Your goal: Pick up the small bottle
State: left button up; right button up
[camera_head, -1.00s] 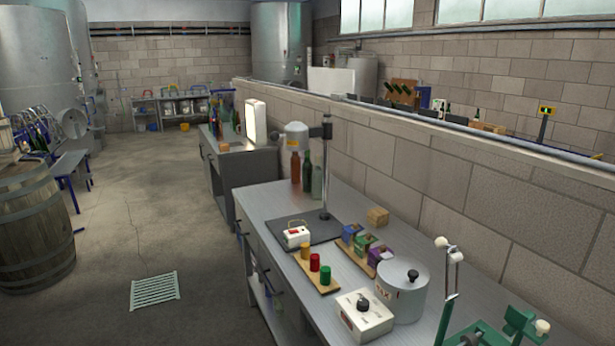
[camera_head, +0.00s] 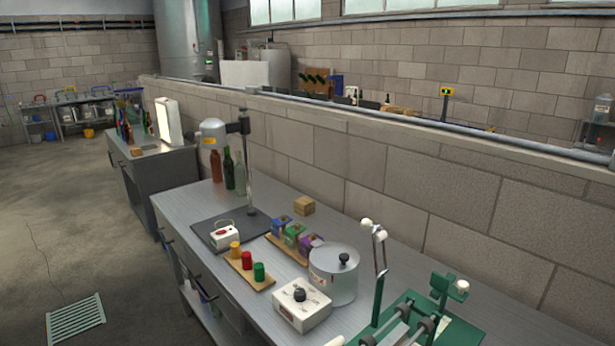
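Three bottles stand upright together at the back of the near bench: a brown bottle (camera_head: 215,165), a dark green bottle (camera_head: 228,168) and a pale clear bottle (camera_head: 240,174). More bottles (camera_head: 124,126) stand on the farther bench, too small to tell apart well. I cannot tell which of these is the small bottle. Neither of my grippers shows in the head view.
The near bench (camera_head: 180,207) holds a stand with a grey head (camera_head: 213,133), a row of coloured caps on a board (camera_head: 247,267), a white box with a knob (camera_head: 302,305), a steel pot (camera_head: 333,277) and a green machine (camera_head: 400,320). A block wall (camera_head: 400,185) runs behind.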

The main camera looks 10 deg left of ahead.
aim_at(228, 164)
jog(key=i+j+z, duration=0.15)
jog(key=j+z, duration=0.25)
jog(key=j, duration=0.7)
jog(key=j+z, duration=0.4)
jog(key=j, duration=0.7)
jog(key=j+z, duration=0.25)
jog(key=j, duration=0.35)
jog(key=j+z, duration=0.25)
jog(key=j, duration=0.4)
jog(key=j+z, duration=0.3)
jog(key=j, duration=0.3)
jog(key=k+j+z, duration=0.25)
jog(key=j, duration=0.35)
